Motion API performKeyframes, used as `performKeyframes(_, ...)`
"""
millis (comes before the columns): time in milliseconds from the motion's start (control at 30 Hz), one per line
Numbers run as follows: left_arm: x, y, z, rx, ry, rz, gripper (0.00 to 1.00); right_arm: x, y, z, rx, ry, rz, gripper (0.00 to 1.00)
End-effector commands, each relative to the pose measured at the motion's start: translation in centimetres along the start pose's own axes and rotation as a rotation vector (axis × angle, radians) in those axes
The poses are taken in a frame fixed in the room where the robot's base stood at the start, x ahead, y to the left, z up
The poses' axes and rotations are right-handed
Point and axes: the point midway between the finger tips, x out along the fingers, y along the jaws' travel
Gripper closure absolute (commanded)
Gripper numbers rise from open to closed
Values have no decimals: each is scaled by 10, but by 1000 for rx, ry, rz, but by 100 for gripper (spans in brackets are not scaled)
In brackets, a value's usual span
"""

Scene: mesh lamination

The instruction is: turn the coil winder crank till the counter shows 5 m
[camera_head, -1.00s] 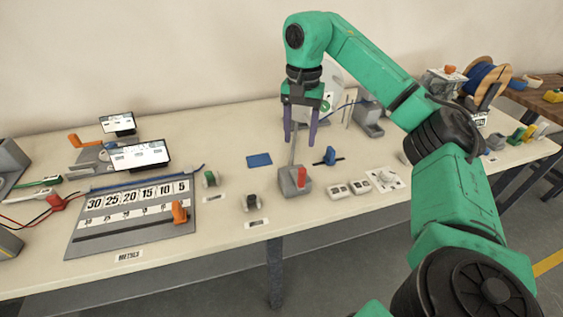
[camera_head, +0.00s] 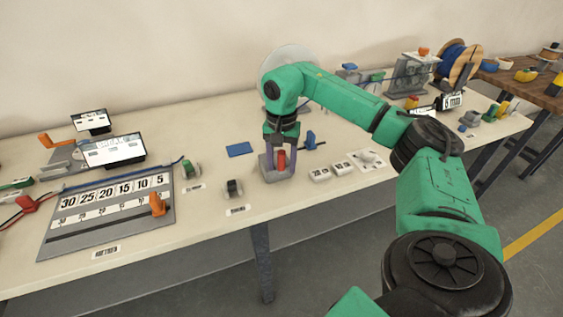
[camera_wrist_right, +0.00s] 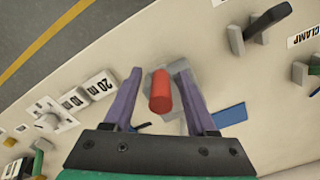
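A grey block with an upright red handle (camera_head: 281,158) stands near the table's front middle. My right gripper (camera_head: 280,170) is lowered over it, fingers pointing down on either side of the handle. In the right wrist view the red handle (camera_wrist_right: 160,92) lies between the two purple fingers, with gaps beside it, so the gripper is open. A pale round disc (camera_head: 284,57), possibly the coil winder, is partly hidden behind my right arm; I see no crank on it. A small white plate (camera_head: 453,102) at the right reads "5 m". My left gripper is out of view.
A number board (camera_head: 110,240) with an orange slider lies at the left. A blue pad (camera_head: 240,149), small clips and white number tiles (camera_head: 320,174) lie around the grey block. A wooden spool of blue cable (camera_head: 461,61) stands at the back right.

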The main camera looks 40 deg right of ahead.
Motion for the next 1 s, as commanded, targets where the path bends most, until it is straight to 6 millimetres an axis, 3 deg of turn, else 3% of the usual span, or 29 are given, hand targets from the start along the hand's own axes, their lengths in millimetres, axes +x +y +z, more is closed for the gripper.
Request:
performKeyframes(33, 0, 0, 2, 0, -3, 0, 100, 0, 0, 0, 0, 0, 0, 58)
performKeyframes(133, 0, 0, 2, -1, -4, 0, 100, 0, 0, 0, 0, 0, 0, 97)
performKeyframes(167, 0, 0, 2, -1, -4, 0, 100, 0, 0, 0, 0, 0, 0, 100)
performKeyframes(633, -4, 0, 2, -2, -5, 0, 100, -2, -2, 0, 53, 2, -1, 100)
performKeyframes(1000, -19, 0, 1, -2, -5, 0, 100, -4, -15, 5, 306, 3, -2, 100)
